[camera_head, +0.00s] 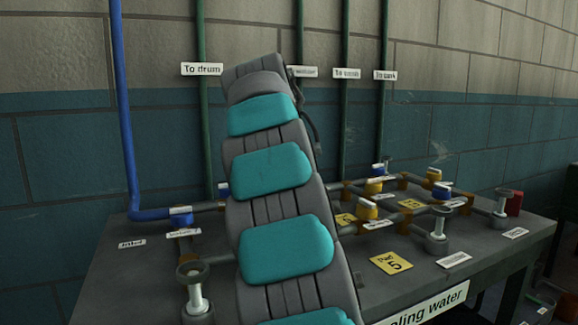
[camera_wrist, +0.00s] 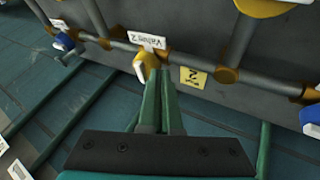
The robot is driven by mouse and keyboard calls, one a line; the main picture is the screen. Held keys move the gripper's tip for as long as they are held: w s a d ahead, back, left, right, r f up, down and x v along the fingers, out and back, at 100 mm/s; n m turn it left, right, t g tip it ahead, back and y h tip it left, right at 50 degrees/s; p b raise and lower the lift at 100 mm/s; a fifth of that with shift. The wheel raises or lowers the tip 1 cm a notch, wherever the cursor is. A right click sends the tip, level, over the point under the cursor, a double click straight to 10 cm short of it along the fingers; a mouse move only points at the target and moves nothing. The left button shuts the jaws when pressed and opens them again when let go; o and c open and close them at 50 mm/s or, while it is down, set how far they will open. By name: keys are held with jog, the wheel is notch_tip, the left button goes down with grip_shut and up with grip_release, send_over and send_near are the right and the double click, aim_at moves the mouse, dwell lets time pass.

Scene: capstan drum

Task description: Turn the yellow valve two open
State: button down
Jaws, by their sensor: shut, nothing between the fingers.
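Yellow valve two (camera_wrist: 144,62) shows in the wrist view as a small yellow handle under a white sign (camera_wrist: 147,40) reading "Valve 2". It sits on a grey pipe. My gripper (camera_wrist: 158,72) is shut, its green fingers narrowing together toward the tips, with nothing seen held. The fingertips are right at the near side of the yellow handle and partly overlap it in view. I cannot tell whether they touch it. In the head view my arm hides my gripper, and I cannot tell which yellow valve there is valve two.
A yellow tag with "2" (camera_wrist: 193,77) lies right of the fingers. A larger yellow valve (camera_wrist: 264,7) and a blue valve (camera_wrist: 64,41) flank it. The head view shows the grey bench (camera_head: 100,285), several pipes, yellow valves (camera_head: 367,210) and a tag "5" (camera_head: 391,263).

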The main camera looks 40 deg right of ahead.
jog(key=shift+s+d, duration=0.2)
jog(key=shift+d, duration=0.55)
jog(key=shift+s, duration=0.1)
